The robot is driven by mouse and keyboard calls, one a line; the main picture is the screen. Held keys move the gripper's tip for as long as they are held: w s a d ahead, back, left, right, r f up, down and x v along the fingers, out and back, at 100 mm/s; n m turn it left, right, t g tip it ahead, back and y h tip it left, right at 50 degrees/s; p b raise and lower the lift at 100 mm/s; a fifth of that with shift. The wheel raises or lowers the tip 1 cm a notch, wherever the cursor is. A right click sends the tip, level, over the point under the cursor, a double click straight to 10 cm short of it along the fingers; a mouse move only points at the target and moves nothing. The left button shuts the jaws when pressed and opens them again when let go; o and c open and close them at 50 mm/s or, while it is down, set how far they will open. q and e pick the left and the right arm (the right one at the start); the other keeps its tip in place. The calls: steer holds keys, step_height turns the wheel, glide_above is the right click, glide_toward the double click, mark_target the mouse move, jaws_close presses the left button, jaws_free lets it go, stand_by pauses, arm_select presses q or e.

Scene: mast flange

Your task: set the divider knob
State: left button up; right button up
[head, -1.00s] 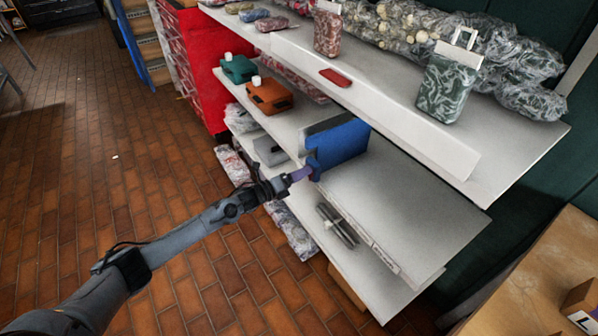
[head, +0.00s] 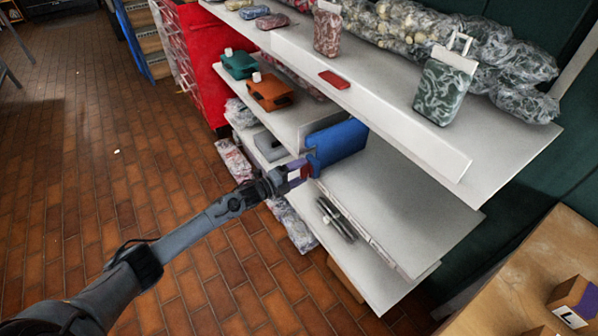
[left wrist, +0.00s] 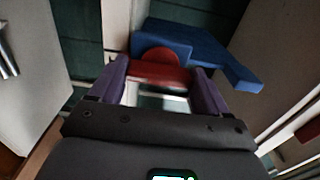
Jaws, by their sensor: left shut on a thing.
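A blue divider (head: 343,141) stands on the middle shelf board, near its front edge. It also shows in the left wrist view (left wrist: 180,42), beyond my fingers. A red knob (left wrist: 158,72) with a rounded top sits at the divider, between my two purple fingers. My left gripper (head: 300,172) is at the front end of the divider, shut on the red knob; its fingers (left wrist: 160,88) lie on either side of it. In the head view the knob is mostly hidden by the fingers. My right gripper is in neither current view.
The middle shelf (head: 400,198) is bare right of the divider. Green (head: 238,64) and orange (head: 269,92) jugs stand left of it. The upper shelf (head: 440,150) overhangs with packages. Dark rods (head: 337,218) lie below. A wooden table (head: 512,275) stands at lower right.

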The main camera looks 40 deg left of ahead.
stand_by(0.4)
arm_select(q)
steer(key=o, duration=1)
steer(key=shift+p+v, duration=2.05)
steer(key=shift+v, duration=3.4)
